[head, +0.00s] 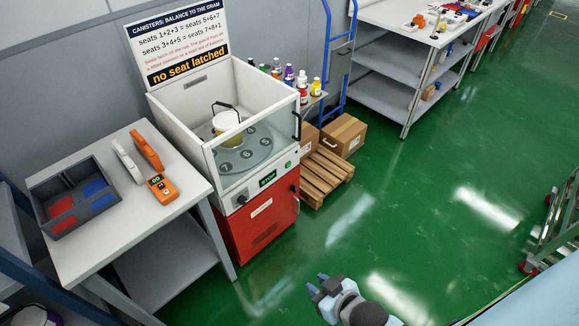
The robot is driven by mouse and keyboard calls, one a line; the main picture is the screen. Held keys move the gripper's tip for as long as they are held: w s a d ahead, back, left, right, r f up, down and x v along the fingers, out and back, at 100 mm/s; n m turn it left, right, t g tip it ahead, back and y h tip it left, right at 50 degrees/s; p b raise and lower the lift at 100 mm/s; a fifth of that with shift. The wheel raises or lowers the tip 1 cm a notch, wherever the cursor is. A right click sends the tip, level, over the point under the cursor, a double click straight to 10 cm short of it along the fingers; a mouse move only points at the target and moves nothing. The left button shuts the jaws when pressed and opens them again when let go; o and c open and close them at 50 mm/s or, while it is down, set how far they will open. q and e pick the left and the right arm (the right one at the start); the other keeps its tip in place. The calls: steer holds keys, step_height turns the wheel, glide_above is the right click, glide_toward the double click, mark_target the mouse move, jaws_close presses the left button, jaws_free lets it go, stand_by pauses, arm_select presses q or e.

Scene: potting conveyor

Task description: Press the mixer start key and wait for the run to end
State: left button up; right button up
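The mixer (190,132) is a white box on a red lower cabinet, left of centre. Its front panel holds a dark knob (241,199), a black display with green lettering that seems to read STOP (267,178), and a small green key (288,165). Inside, behind a clear guard (283,136), a yellow-white canister (227,127) with a raised black handle stands on a grey turntable (237,165) with numbered seats. The sign above (180,50) reads "no seat latched". My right gripper (319,285) is low at bottom centre, open and empty, apart from the mixer. My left gripper is out of view.
A grey table (95,250) left of the mixer holds a grey bin (75,198) with red and blue compartments and orange and white handheld devices (161,187). A pallet (327,172) with cardboard boxes (343,135) stands right of the mixer. The green floor (440,190) ahead is clear.

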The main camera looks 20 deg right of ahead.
jaws_close()
stand_by(1.4)
